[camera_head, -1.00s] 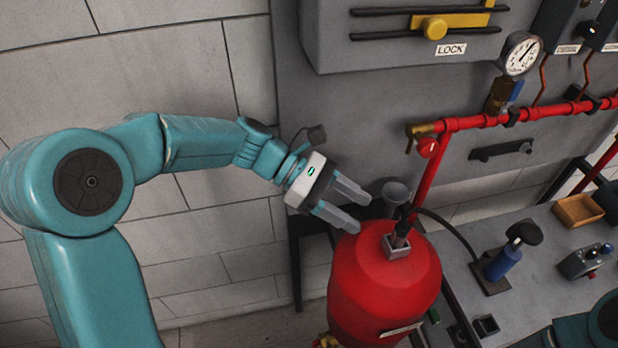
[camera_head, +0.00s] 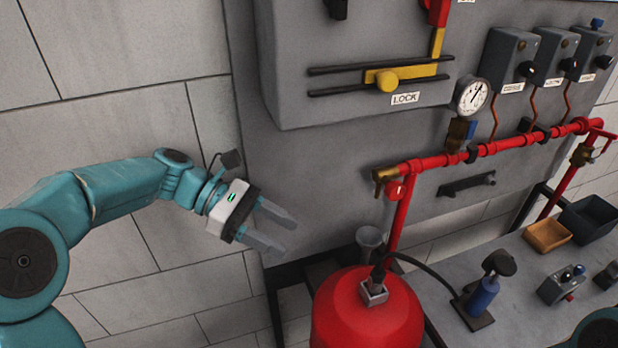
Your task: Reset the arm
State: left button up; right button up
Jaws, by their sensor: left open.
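My left arm comes in from the left, and its gripper (camera_head: 278,232) is open and empty. Its two grey fingers are parted and point right, in front of the grey panel. The gripper is above and left of the red tank (camera_head: 367,312) in the picture and looks apart from it. My right gripper is not in view; only a teal part of my right arm shows at the lower right corner.
A grey box with a yellow sliding lock bar (camera_head: 405,74) is above. A red pipe (camera_head: 450,158) with a pressure gauge (camera_head: 473,95) crosses the panel. The grey table (camera_head: 530,285) holds a blue-bodied lever device (camera_head: 485,292), an orange tray (camera_head: 547,234) and a dark bin (camera_head: 590,218).

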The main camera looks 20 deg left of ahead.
pick_arm(q)
jog(key=s+d+f+m+y, duration=0.1)
jog(key=s+f+m+y, duration=0.15)
jog(key=f, duration=1.05)
jog(key=s+d+f+m+y, duration=0.15)
jog(key=f+y, duration=0.25)
jog(key=f, duration=1)
jog(key=s+d+f+m+y, duration=0.2)
jog(key=s+d+f+m, duration=0.1)
jog(key=s+f+m, duration=0.9)
jog(key=shift+s+f+y, duration=0.2)
jog(key=shift+f+y, duration=0.15)
jog(key=shift+f, duration=0.35)
